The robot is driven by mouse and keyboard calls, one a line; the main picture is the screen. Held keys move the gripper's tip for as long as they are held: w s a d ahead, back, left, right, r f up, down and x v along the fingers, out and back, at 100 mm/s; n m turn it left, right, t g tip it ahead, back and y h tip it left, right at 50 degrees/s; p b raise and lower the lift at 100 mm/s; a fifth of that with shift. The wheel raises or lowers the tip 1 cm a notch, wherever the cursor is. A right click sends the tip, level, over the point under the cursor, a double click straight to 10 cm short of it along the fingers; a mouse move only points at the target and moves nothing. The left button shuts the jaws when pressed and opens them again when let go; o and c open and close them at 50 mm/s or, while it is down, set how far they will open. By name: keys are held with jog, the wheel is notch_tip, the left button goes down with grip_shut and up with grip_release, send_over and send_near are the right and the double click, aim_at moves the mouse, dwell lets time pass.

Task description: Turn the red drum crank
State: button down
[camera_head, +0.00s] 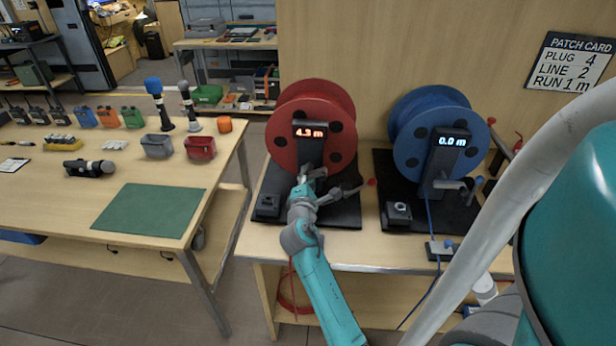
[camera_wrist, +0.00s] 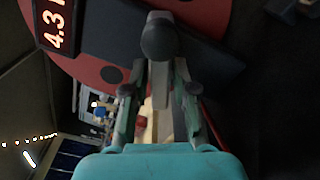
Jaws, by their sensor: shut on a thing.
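The red drum (camera_head: 338,100) stands upright on a black base at the left of the far bench, its display (camera_head: 310,132) reading 4.3 m. It also fills the top of the wrist view (camera_wrist: 215,15), with part of the display (camera_wrist: 56,25) at the left. My gripper (camera_head: 308,180) is at the front of the drum, below the display. In the wrist view my gripper (camera_wrist: 160,92) is shut on the crank (camera_wrist: 160,38), whose rounded dark end shows between and beyond the fingers. My gripper hides much of the crank in the head view.
A blue drum (camera_head: 412,118) reading 0.0 m stands close at the right, with its own crank (camera_head: 450,184). A patch card (camera_head: 572,62) on the wall reads plug 4, line 2, run 1 m. A table (camera_head: 226,165) with microphones and a green mat (camera_head: 148,210) is at the left.

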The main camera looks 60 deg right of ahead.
jog(key=c, duration=1.1)
grip_release()
jog(key=v, duration=1.2)
